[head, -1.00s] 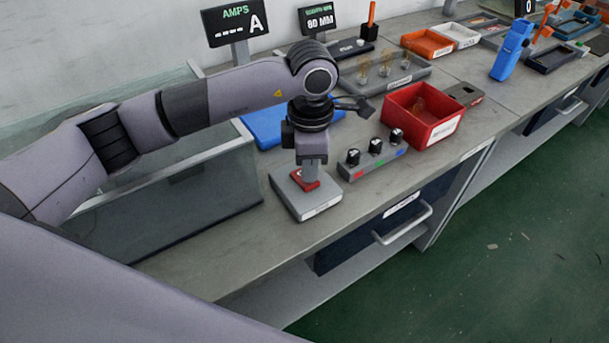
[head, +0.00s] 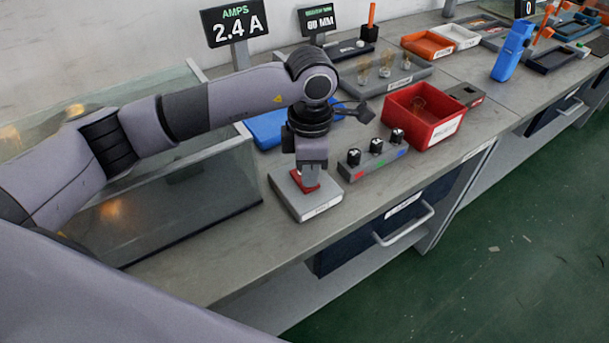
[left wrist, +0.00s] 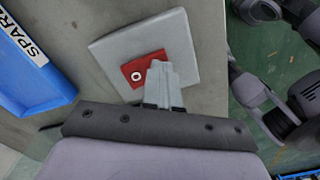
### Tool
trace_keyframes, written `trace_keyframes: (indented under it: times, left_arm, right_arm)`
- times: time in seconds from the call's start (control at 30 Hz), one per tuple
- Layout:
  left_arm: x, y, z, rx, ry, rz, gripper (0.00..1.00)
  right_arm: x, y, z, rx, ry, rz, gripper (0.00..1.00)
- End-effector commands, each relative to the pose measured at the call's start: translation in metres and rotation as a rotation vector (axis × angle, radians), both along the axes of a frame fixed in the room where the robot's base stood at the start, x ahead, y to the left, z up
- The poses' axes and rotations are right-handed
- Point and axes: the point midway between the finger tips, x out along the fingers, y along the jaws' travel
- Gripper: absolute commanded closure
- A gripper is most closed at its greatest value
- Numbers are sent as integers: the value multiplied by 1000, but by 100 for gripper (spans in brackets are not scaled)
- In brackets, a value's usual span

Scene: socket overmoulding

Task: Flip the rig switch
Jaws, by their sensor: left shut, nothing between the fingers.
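The rig switch is a red rocker (left wrist: 137,74) on a light grey square box (left wrist: 178,38), and a white ring mark shows on the rocker. In the head view the box (head: 318,205) sits near the bench's front edge, with part of the red rocker (head: 297,180) showing beside the fingers. My left gripper (left wrist: 161,68) is shut and empty. It points down with its fingertips at the rocker and covers part of it. The amps display (head: 235,27) reads 2.4 A. My right gripper is not in view.
A glass tank (head: 200,205) with warm glows inside stands left of the switch box. A block with several black knobs (head: 372,165) and a red bin (head: 424,112) stand to the right. A blue bin (left wrist: 25,65) labelled SPARE lies behind my wrist.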

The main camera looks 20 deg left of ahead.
Motion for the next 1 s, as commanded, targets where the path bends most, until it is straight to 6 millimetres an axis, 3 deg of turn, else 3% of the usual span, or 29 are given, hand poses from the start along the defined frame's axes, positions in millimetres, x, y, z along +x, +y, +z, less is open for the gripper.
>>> trace_keyframes:
  times: [1.0]
  left_arm:
    - [0, 1, 70, 1, 0, 1, 100]
  right_arm:
    - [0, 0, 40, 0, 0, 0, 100]
